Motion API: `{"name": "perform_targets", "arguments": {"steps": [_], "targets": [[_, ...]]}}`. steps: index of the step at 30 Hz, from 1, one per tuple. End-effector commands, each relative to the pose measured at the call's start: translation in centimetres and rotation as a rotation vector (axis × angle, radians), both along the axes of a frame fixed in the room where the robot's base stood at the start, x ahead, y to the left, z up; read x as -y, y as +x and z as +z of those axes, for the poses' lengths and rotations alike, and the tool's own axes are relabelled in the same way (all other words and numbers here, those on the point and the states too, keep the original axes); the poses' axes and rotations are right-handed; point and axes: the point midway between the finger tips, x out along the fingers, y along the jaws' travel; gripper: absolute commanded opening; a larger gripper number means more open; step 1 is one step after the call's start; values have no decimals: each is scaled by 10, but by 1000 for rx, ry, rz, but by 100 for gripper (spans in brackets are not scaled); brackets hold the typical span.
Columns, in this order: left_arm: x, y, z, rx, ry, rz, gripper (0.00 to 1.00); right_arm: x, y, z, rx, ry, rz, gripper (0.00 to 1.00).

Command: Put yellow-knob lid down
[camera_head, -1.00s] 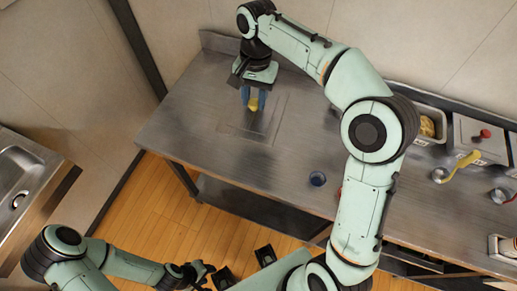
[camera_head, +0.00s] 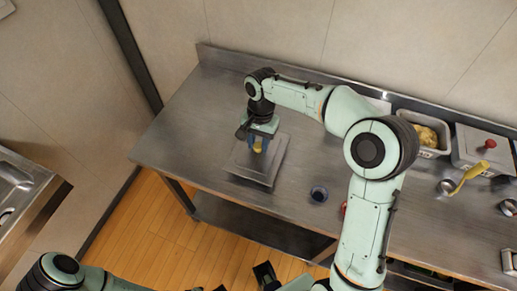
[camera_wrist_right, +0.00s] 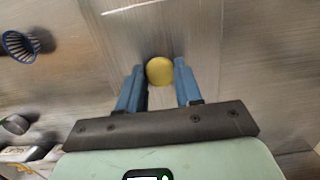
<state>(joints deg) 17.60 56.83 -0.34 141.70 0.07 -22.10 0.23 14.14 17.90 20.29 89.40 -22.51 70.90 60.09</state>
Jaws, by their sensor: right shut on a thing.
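The yellow-knob lid (camera_head: 246,172) is a flat grey metal plate at the left part of the steel table, under my right gripper (camera_head: 258,146). Its yellow knob (camera_head: 258,147) sits between the two blue fingers, which are shut on it. In the right wrist view the knob (camera_wrist_right: 160,71) shows between the fingertips of the gripper (camera_wrist_right: 160,82). The lid looks level and very low; I cannot tell whether it touches the table.
A small blue cup-like strainer (camera_head: 319,195) stands on the table (camera_head: 190,125) right of the lid. Farther right are a tray with yellow food (camera_head: 430,137), a red-knob lid (camera_head: 475,151) and a yellow-handled ladle (camera_head: 470,176). The table left of the lid is clear.

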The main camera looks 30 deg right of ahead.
Motion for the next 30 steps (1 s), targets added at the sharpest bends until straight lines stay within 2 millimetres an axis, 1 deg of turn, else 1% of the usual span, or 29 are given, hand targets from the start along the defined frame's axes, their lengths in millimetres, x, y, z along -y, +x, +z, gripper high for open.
{"name": "perform_targets", "arguments": {"steps": [3, 7, 15, 19, 20, 21, 22, 30], "targets": [[0, -1, -3, -1, 0, 0, 43, 1, -1, -18, -4, 0, 0, 0], [0, -2, -5, -2, 0, 0, 43, 0, -1, -36, -2, 1, 0, 0], [0, -2, -4, -2, 0, 0, 43, 0, 0, -37, 1, 1, 0, 0], [0, -2, -7, -3, 0, 0, 43, 0, 0, -41, 0, 0, 1, 0], [0, -2, -6, -2, 0, 0, 43, 0, 0, -41, 0, 0, 0, 44], [0, -2, -6, -2, 0, 0, 43, 0, 0, -40, 0, 0, 0, 57], [0, -2, -6, -2, 0, 0, 43, 0, 0, -40, 0, 0, 0, 60], [0, -2, -6, -2, 0, 0, 43, 0, 0, -39, 0, 0, 0, 60]]}}
